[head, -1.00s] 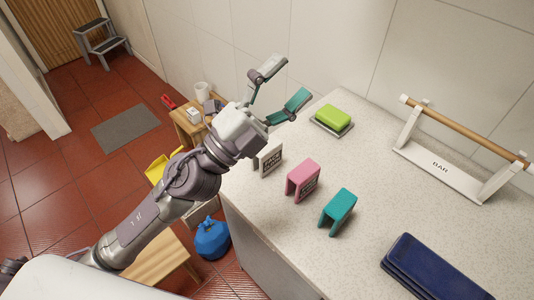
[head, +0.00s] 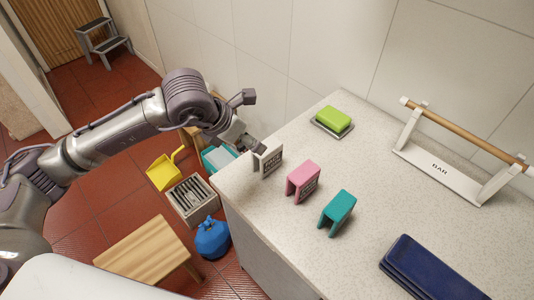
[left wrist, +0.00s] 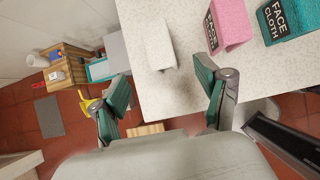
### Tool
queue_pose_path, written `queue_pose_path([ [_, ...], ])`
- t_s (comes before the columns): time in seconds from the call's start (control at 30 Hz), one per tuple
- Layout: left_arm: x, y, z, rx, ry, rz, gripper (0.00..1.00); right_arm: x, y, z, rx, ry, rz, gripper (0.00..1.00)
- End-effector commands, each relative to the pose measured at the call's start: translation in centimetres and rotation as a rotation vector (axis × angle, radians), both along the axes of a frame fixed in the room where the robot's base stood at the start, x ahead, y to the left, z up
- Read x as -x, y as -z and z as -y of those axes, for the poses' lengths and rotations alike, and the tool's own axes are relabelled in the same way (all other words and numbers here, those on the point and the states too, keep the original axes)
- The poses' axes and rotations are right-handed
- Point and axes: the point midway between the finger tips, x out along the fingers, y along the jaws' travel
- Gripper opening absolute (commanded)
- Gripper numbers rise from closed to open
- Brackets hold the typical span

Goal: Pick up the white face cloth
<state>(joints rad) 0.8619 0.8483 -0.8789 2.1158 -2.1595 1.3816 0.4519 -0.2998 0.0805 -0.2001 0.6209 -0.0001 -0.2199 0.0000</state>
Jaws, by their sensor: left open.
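The white face cloth (head: 267,158) stands folded like a small tent at the counter's left edge in the head view. In the left wrist view the white cloth (left wrist: 159,45) lies ahead, between the lines of the two fingers. My left gripper (left wrist: 160,78) is open and empty, its green-padded fingers spread wide, short of the cloth. In the head view my left gripper (head: 243,136) is just left of the cloth, and its fingers are hard to make out. My right gripper is not in view.
A pink cloth (head: 303,181) and a teal cloth (head: 337,212) stand in a row right of the white one. A green soap (head: 333,118) on a dish, a bar stand (head: 440,170) and dark blue folded towels (head: 430,267) are also on the counter (head: 385,215).

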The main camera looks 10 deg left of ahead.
Motion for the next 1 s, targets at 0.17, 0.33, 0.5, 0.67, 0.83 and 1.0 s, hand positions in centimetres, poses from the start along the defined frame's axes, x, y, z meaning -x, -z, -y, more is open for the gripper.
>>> queue_pose_path([
  [0.17, -1.6, 2.8, 1.2, 0.003, 0.001, -0.003, 0.75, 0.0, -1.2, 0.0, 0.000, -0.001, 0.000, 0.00],
  [0.33, -2.4, 4.5, 1.8, 0.004, 0.003, -0.002, 0.75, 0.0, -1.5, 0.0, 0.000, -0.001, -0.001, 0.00],
  [0.5, -3.2, 5.2, 2.2, 0.004, 0.003, -0.002, 0.75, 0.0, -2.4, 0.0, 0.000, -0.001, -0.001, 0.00],
  [0.67, -4.4, 6.9, 2.9, 0.004, 0.002, -0.004, 0.75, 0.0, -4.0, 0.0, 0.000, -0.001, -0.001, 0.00],
  [0.83, -5.3, 8.7, 3.4, 0.004, 0.003, -0.001, 0.75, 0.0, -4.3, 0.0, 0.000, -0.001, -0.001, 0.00],
  [1.0, -5.3, 8.9, 3.4, 0.003, 0.003, 0.000, 0.75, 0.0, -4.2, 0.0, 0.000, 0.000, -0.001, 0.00],
])
